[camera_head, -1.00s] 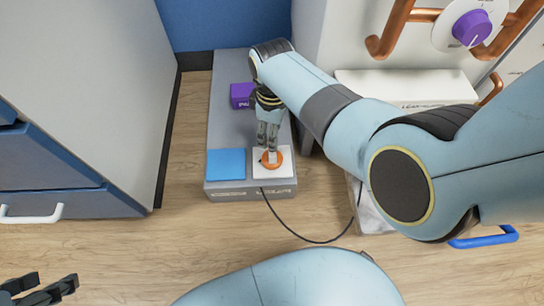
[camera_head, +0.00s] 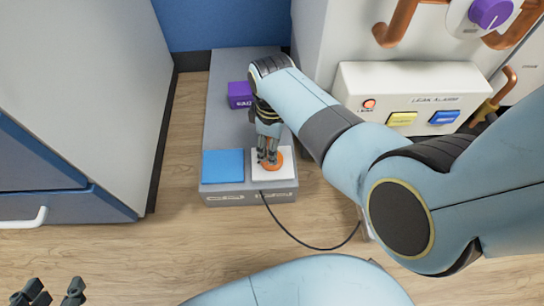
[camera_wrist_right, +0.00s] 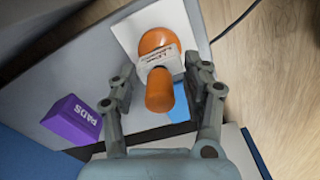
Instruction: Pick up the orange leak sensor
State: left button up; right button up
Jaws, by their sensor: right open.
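The orange leak sensor (camera_head: 274,166) stands on a white square pad at the front right of a grey bench. In the right wrist view it shows as a round orange body (camera_wrist_right: 160,42) with a white label and an orange knob (camera_wrist_right: 160,92). My right gripper (camera_head: 268,158) is low over the sensor and partly hides it. In the right wrist view its fingers (camera_wrist_right: 159,75) are apart, one on each side of the sensor; contact cannot be told. My left gripper (camera_head: 54,292) is at the lower left, fingers apart and empty, far from the sensor.
A blue square pad (camera_head: 223,166) lies left of the sensor. A purple box (camera_head: 240,95) sits farther back on the bench. A black cable (camera_head: 300,240) runs from the bench over the floor. A leak alarm panel (camera_head: 400,90) stands at the right, a cabinet (camera_head: 75,90) at the left.

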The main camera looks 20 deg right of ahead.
jog(key=shift+c, duration=0.3)
grip_shut()
jog(key=shift+r, duration=0.15)
dwell(0.3)
